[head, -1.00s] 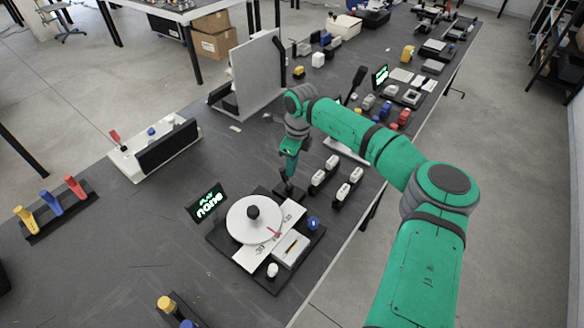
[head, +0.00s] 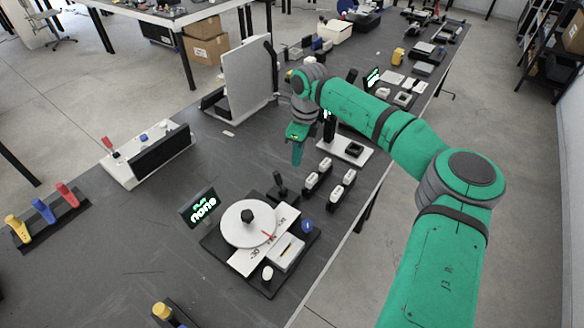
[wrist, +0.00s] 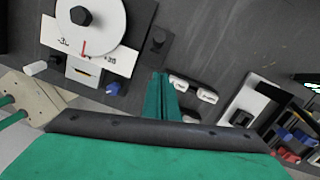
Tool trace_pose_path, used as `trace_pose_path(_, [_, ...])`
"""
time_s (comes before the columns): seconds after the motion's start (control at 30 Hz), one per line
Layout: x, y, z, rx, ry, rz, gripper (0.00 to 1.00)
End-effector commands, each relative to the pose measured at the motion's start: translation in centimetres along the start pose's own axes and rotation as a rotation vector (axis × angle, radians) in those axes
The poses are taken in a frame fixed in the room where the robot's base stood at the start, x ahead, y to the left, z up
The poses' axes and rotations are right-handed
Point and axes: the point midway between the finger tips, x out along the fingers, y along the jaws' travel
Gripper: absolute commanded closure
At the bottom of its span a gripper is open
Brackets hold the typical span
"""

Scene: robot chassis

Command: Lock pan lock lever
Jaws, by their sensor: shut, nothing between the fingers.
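The pan unit has a white round dial (head: 240,226) with a black knob (head: 247,216), a red pointer and a white scale plate (head: 250,262). A small black upright lever (head: 280,185) stands on its own base behind the unit; it also shows in the wrist view (wrist: 157,38). A blue knob (head: 306,226) and a white knob (head: 267,273) sit on the unit's base. No label shows which part is the pan lock lever. My gripper (head: 297,158) is shut and empty, above and behind the black lever, apart from it. It also shows in the wrist view (wrist: 160,92).
A small display (head: 200,208) reading "none" stands left of the dial. White switches (head: 328,180) on black bases stand right of the lever. A tall grey panel (head: 250,80) stands behind left. The table between the display and the white box (head: 150,155) is clear.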

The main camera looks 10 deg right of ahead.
Motion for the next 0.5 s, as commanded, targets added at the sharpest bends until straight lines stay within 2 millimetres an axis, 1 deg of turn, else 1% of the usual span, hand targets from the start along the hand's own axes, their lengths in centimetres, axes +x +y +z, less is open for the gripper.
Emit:
trace_pose_path(0.03, [-0.9, 0.0, 0.6, -0.005, 0.0, -0.002, 1.0])
trace_pose_path(0.1, [-2.0, 0.1, 1.0, -0.009, 0.0, -0.001, 1.0])
trace_pose_path(0.2, [-3.1, 0.1, 1.4, -0.011, 0.002, 0.0, 1.0])
trace_pose_path(0.33, [-4.0, 0.1, 1.6, -0.011, 0.001, 0.001, 1.0])
trace_pose_path(0.5, [-4.2, 0.1, 1.6, -0.011, 0.002, 0.002, 1.0])
